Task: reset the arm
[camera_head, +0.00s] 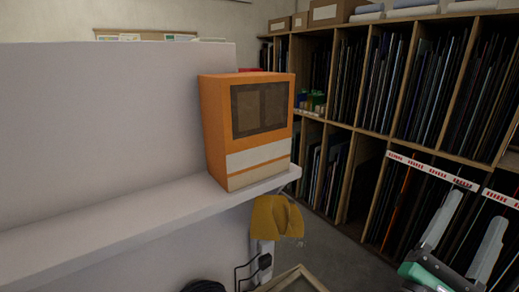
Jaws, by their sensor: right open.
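My right gripper (466,235) shows at the lower right of the head view. Its two grey fingers point up and stand apart, with nothing between them. The green part of its body is at the bottom edge. It is in front of the shelving and well to the right of the white ledge. My left gripper is not in view.
An orange box-shaped device (213,130) stands at the right end of a white ledge (110,222) along a partition. A yellow cloth or glove (276,217) hangs below it. Wooden racks (428,151) packed with upright sheets fill the right. Some grey floor (345,262) is clear between.

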